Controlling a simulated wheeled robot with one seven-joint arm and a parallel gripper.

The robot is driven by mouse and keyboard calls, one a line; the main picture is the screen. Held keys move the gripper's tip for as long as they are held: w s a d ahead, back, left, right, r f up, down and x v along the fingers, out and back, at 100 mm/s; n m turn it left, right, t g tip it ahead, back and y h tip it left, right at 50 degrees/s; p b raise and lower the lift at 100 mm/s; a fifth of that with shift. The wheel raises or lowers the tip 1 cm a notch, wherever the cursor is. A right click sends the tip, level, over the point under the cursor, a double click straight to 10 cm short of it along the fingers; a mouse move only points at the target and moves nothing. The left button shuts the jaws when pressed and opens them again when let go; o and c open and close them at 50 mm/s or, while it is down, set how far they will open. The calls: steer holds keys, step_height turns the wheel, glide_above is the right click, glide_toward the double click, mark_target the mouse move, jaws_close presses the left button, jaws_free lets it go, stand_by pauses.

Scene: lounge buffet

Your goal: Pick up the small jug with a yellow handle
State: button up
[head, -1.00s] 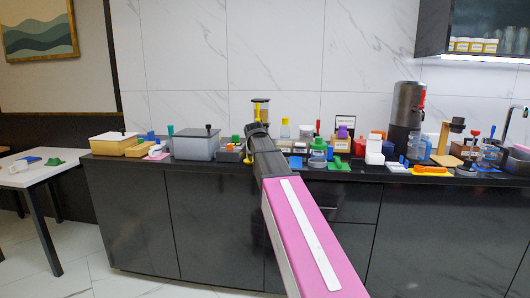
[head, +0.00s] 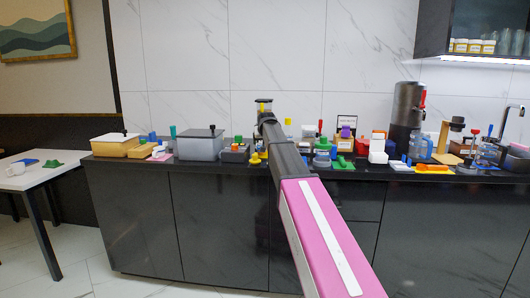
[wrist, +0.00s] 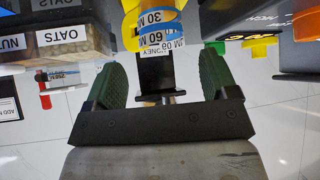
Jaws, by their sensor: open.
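My gripper (wrist: 158,78) is open in the wrist view, its two green pads wide apart with nothing held between them. A yellow piece with blue bands marked in numbers (wrist: 150,18) is ahead of the fingers near the top edge. I cannot tell if it is part of the small jug; no whole jug shows clearly. In the head view my gripper (head: 263,106) is raised at the back of the counter. A small yellow object (head: 255,158) sits left of my arm, too small to identify as the jug. My arm hides part of the counter.
The black counter (head: 225,170) is crowded. A grey lidded box (head: 199,145) stands left of my arm, and a dark dispenser (head: 406,112) stands at the right. A box labelled OATS (wrist: 62,38) is close on the left in the wrist view.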

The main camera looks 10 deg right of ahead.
mark_target(262, 155)
steer(key=x, duration=0.5)
steer(key=shift+s+a+f, duration=0.1)
steer(key=shift+a+f, duration=0.05)
steer(key=c, duration=1.1)
steer(key=shift+c, duration=0.2)
steer(key=shift+r, duration=0.7)
step_height(262, 155, up, 2)
steer(key=shift+r, duration=0.1)
steer(key=s, duration=1.8)
steer(key=shift+a, duration=0.1)
